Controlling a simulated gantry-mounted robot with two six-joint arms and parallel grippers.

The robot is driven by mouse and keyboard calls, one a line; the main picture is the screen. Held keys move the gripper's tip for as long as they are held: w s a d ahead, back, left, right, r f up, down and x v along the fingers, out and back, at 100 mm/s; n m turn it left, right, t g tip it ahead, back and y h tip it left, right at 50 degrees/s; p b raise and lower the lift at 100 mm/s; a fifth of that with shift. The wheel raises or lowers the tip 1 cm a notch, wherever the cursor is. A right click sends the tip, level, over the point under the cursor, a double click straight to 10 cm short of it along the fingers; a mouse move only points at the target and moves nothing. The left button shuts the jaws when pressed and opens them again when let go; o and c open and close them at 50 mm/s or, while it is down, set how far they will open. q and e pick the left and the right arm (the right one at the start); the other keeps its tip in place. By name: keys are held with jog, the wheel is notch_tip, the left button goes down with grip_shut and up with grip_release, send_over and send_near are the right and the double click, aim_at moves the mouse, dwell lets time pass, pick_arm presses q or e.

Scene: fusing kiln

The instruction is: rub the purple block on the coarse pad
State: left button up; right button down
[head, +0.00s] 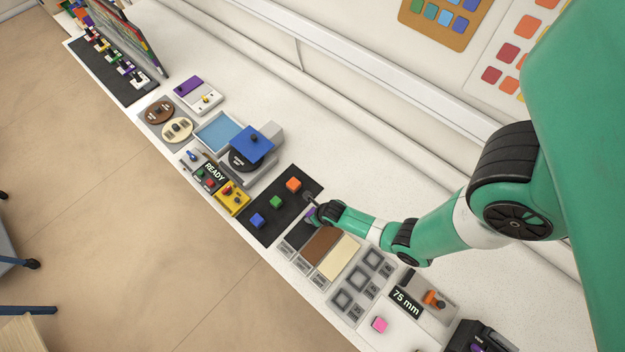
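The purple block (310,212) shows as a small patch at the tip of my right gripper (312,210), over the far end of a dark grey pad (296,237). The gripper appears shut on the block and partly hides it. I cannot tell whether the block touches the pad. A brown pad (321,243) and a cream pad (340,257) lie side by side to the right of the dark one. Their labels are too small to read, so I cannot tell which pad is coarse. My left gripper is not in view.
A black mat (264,235) to the left holds a blue block (257,220), a green block (276,201) and an orange block (293,184). Grey square fixtures (343,300), a pink block (379,324) and a 75 mm display (406,302) stand to the right.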

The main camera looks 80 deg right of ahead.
jog(key=shift+f+b, duration=0.55)
jog(key=shift+f, duration=0.05)
dwell(0.7)
jog(key=shift+w+a, duration=0.65)
jog(key=shift+a, duration=0.35)
jog(key=shift+w+a+b, duration=0.15)
jog(key=shift+w+a, duration=0.45)
jog(key=shift+a, duration=0.3)
jog(key=shift+w+a+b, duration=0.15)
jog(key=shift+w+a, duration=0.5)
jog(key=shift+a, duration=0.3)
jog(key=shift+w+a+b, duration=0.15)
jog(key=shift+w+a, duration=0.45)
jog(key=shift+a, duration=0.3)
jog(key=shift+s+d, duration=0.3)
jog(key=shift+d, duration=0.1)
jog(key=shift+s+d+p, duration=0.7)
jog(key=shift+s+d, duration=0.05)
jog(key=shift+d, duration=0.35)
jog(key=shift+s+d+f+p, duration=0.1)
jog(key=shift+s+d+p, duration=0.1)
jog(key=shift+s+d, duration=0.35)
jog(key=shift+s+d+p, duration=0.15)
jog(key=shift+s+d, duration=0.2)
jog(key=shift+d, duration=0.35)
jog(key=shift+d, duration=0.1)
